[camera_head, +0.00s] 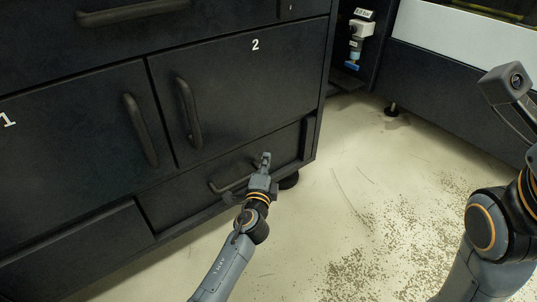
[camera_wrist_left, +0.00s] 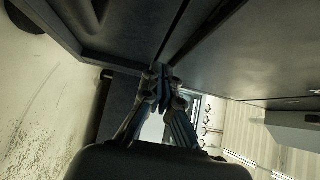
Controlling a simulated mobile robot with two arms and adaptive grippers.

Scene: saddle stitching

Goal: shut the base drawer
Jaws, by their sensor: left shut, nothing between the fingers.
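The base drawer (camera_head: 177,197) is the low dark front with a bar handle (camera_head: 225,187), below the cabinet doors. I cannot tell exactly how far its front stands out from the cabinet. My left gripper (camera_head: 265,158) is shut and empty, in front of the drawer near the right end of the handle. In the left wrist view its fingertips (camera_wrist_left: 160,72) are together close to a dark panel edge. Whether they touch it is unclear. My right arm shows at the right, but its gripper is not in view.
Doors marked 1 (camera_head: 70,135) and 2 (camera_head: 225,85) with bar handles are above the drawer. A cabinet foot (camera_head: 289,181) stands just right of my left gripper. A blue-handled valve (camera_head: 352,66) is at the back. The speckled floor (camera_head: 350,215) on the right is open.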

